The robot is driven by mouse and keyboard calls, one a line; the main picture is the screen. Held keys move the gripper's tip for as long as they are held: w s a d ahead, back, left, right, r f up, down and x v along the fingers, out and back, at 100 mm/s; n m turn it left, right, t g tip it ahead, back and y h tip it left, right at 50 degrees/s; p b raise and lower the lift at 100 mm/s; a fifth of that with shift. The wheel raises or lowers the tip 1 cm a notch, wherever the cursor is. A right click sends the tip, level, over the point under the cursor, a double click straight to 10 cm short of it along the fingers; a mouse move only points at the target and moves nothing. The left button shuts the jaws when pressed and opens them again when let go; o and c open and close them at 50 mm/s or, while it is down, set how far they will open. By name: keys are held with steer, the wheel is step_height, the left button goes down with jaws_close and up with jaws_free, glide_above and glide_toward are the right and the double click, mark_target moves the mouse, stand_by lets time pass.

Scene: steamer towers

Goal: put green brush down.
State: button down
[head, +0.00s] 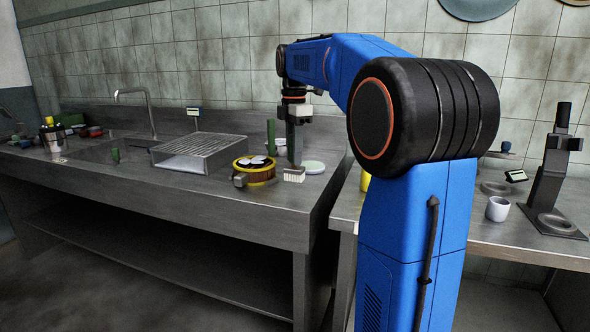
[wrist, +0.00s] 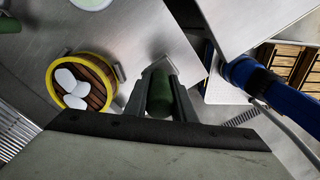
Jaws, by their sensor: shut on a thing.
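My gripper (head: 295,150) is shut on the green brush, above the right end of the steel counter (head: 225,210). In the wrist view, the brush's green handle (wrist: 160,95) sits between the two fingers (wrist: 160,82). In the head view, the fingers hide most of the handle, and the brush's pale bristles (head: 294,175) point down below them. The bristles are at or very close to the counter top; I cannot tell whether they touch it.
A yellow-rimmed steamer (head: 253,178) with white pieces stands just left of the brush. A pale round dish (head: 314,167) lies to the right, behind. A green upright object (head: 271,137) stands behind. A wire rack (head: 199,153) is further left. The counter's right edge is near.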

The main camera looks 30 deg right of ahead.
steer(key=shift+f, duration=2.1)
steer(key=shift+f, duration=0.1)
steer(key=c, duration=1.5)
jaws_free()
step_height(320, 180, up, 12)
steer(key=shift+r, duration=0.15)
steer(key=shift+a, duration=0.1)
steer(key=s+a+f+m+t, duration=0.1)
steer(key=s+a+f+m, duration=0.4)
steer(key=s+f, duration=0.5)
steer(key=s+a+f+m+t, duration=0.2)
steer(key=s+a+f+m, duration=0.3)
steer(key=s+f, duration=0.5)
steer(key=s+a+f+m+t, duration=0.1)
steer(key=s+a+f+m, duration=0.4)
steer(key=s+f, duration=0.4)
steer(key=shift+s+a+f+m+t, duration=0.3)
steer(key=shift+s+f+m+t, duration=0.1)
steer(key=shift+s+m, duration=0.35)
